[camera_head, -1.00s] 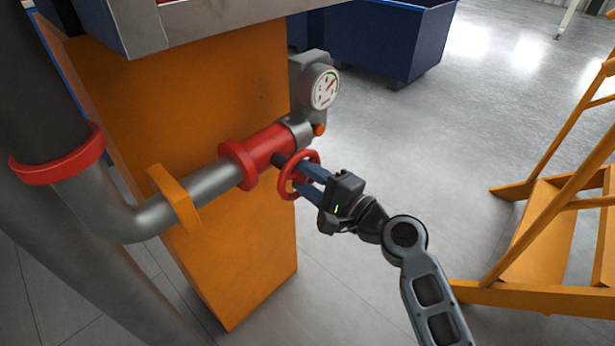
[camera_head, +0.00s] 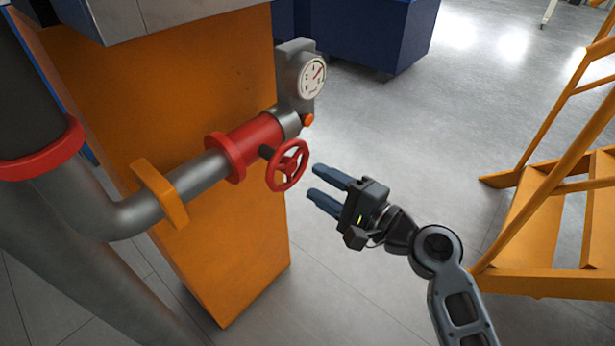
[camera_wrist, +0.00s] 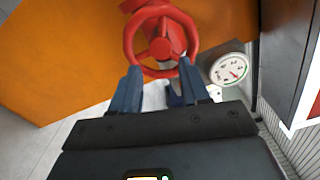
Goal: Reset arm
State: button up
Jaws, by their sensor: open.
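My gripper (camera_head: 312,182) is open and empty, with its two blue fingers apart and pointing left. It is just right of the red valve wheel (camera_head: 272,182), with a visible gap between the fingertips and the wheel. The wheel sits on a red valve body (camera_head: 245,142) in a grey pipe. In the wrist view the wheel (camera_wrist: 133,44) is straight ahead, past my gripper's fingers (camera_wrist: 157,84).
A pressure gauge (camera_head: 313,77) stands above the pipe's end. An orange panel (camera_head: 235,265) is behind the pipe. Orange steps (camera_head: 530,225) stand to the right, near my arm. A dark blue bin (camera_head: 375,35) is at the back. Grey floor between them is clear.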

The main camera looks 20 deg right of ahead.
jog(key=shift+s+d, duration=0.35)
jog(key=shift+s, duration=0.25)
jog(key=s+d+f+n+g+h, duration=0.1)
jog(key=s+d+f+n+h, duration=0.15)
jog(key=s+f, duration=0.45)
jog(key=s+d+f+n+h, duration=0.15)
jog(key=s+h, duration=0.25)
jog(key=s, duration=0.7)
jog(key=s+r+n+h, duration=0.1)
jog(key=s+r+n, duration=0.3)
jog(key=s, duration=0.6)
jog(key=s+r+n+h, duration=0.1)
jog(key=s+r+n, duration=0.4)
jog(key=s+n, duration=0.2)
jog(key=v, duration=0.3)
jog(key=shift+f+h, duration=0.2)
jog(key=shift+h, duration=0.05)
jog(key=shift+c, duration=0.2)
